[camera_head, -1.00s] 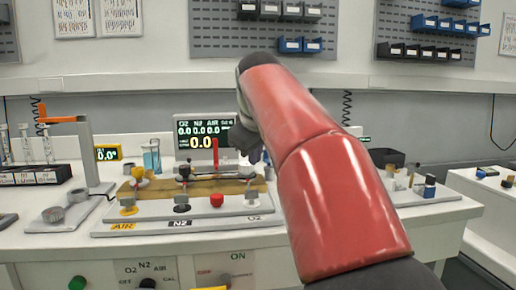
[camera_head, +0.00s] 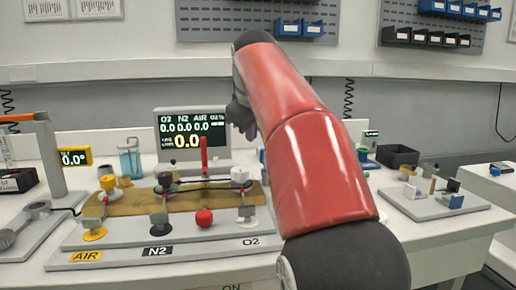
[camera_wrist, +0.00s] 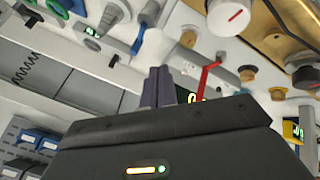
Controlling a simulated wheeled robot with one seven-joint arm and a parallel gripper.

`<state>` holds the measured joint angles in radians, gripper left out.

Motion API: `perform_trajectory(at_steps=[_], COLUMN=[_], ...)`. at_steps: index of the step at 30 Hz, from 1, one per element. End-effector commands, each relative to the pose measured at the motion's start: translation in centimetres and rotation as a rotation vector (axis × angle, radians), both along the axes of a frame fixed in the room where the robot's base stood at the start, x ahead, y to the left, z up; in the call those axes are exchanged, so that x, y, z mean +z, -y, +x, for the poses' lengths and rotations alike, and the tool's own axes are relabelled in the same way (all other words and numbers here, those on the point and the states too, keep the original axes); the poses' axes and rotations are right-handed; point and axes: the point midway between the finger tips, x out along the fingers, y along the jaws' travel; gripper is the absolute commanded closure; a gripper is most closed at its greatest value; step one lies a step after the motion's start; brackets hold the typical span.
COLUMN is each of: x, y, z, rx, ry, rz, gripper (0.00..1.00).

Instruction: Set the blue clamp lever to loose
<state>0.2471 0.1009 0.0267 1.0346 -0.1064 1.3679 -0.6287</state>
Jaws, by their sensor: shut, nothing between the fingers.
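A blue lever-like bar (camera_wrist: 139,38) hangs off a grey round post in the upper part of the wrist view, and looks like the clamp lever. In the head view my red arm hides most of that area; only a small blue piece (camera_head: 262,155) shows at its left edge, and I cannot tell if it is the same lever. My gripper (camera_wrist: 158,84) is shut and empty, its dark fingers together, apart from the blue bar. In the head view the gripper (camera_head: 240,118) is partly visible in front of the display, above the bench.
A gas panel with a red upright lever (camera_head: 204,155), a red knob (camera_head: 204,217) and several valve knobs stands in front of the display (camera_head: 190,132). An orange-armed stand (camera_head: 48,155) is at left. A small fixture board (camera_head: 425,208) and black bin (camera_head: 397,156) are at right.

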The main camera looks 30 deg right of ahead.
Motion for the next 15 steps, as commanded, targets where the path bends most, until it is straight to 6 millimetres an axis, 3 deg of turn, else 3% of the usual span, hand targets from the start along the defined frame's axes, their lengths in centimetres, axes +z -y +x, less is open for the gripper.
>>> perform_trajectory(at_steps=[5,15], x=[-1.6,-7.4], y=[0.4,2.1], z=[1.0,5.0], rx=[-0.002,0.000], ry=[-0.004,-0.003], rz=[0.001,0.001], gripper=[1.00,1.00])
